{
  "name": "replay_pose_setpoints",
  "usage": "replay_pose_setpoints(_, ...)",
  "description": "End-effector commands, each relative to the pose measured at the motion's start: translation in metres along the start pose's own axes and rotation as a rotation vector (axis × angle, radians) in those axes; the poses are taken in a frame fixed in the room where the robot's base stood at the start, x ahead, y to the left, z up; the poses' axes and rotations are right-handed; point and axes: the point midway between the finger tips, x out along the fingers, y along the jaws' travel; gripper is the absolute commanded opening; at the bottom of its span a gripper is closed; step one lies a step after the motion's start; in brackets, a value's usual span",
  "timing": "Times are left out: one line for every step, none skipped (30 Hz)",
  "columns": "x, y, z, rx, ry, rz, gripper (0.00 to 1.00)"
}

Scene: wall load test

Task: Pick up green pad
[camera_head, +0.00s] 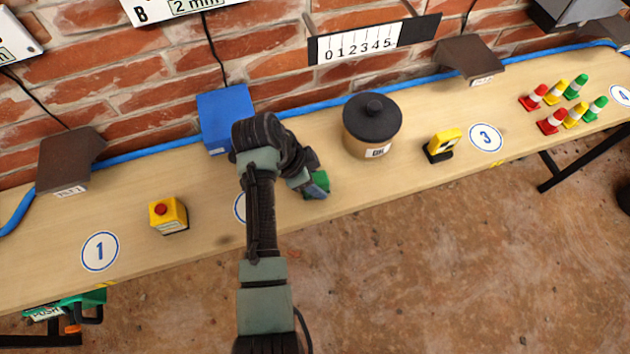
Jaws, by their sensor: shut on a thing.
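The green pad (316,193) is at the front edge of the wooden bench, between the blue box and the black-lidded pot. My gripper (317,182) is at the pad and shut on it. My wrist and fingers cover much of the pad, so only parts of its green surface show. I cannot tell whether it touches the bench top or is just above it.
The black-lidded pot (371,128) stands close on the right. The blue box (226,117) is behind my arm against the brick wall. A yellow button box (168,215) is on the left; a yellow device (443,143) and several small cones stand right. The wooden bench (215,185) has bare room at left.

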Motion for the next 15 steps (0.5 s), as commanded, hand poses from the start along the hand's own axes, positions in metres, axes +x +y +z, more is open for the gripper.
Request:
replay_pose_setpoints(0.0, 0.0, 0.0, 0.0, 0.0, 0.0, 0.11)
replay_pose_setpoints(0.0, 0.0, 0.0, 0.0, 0.0, 0.0, 0.06)
replay_pose_setpoints(0.0, 0.0, 0.0, 0.0, 0.0, -0.001, 0.0)
replay_pose_setpoints(0.0, 0.0, 0.0, 0.0, 0.0, -0.001, 0.0)
replay_pose_setpoints(-0.001, 0.0, 0.0, 0.0, 0.001, -0.001, 0.0)
replay_pose_setpoints(-0.001, 0.0, 0.0, 0.0, 0.001, -0.001, 0.0)
replay_pose_setpoints(-0.001, 0.0, 0.0, 0.0, 0.001, -0.001, 0.0)
replay_pose_setpoints(-0.001, 0.0, 0.0, 0.0, 0.001, -0.001, 0.0)
replay_pose_setpoints(-0.001, 0.0, 0.0, 0.0, 0.001, -0.001, 0.0)
replay_pose_setpoints(-0.001, 0.0, 0.0, 0.0, 0.001, -0.001, 0.0)
replay_pose_setpoints(-0.001, -0.001, -0.001, 0.0, 0.001, -0.001, 0.0)
replay_pose_setpoints(-0.003, -0.001, -0.001, 0.001, 0.001, -0.002, 0.0)
replay_pose_setpoints(-0.005, -0.001, -0.002, 0.001, 0.001, -0.003, 0.0)
replay_pose_setpoints(-0.007, -0.001, -0.004, 0.002, 0.002, -0.004, 0.0)
replay_pose_setpoints(-0.012, -0.001, -0.005, 0.002, 0.002, -0.004, 0.0)
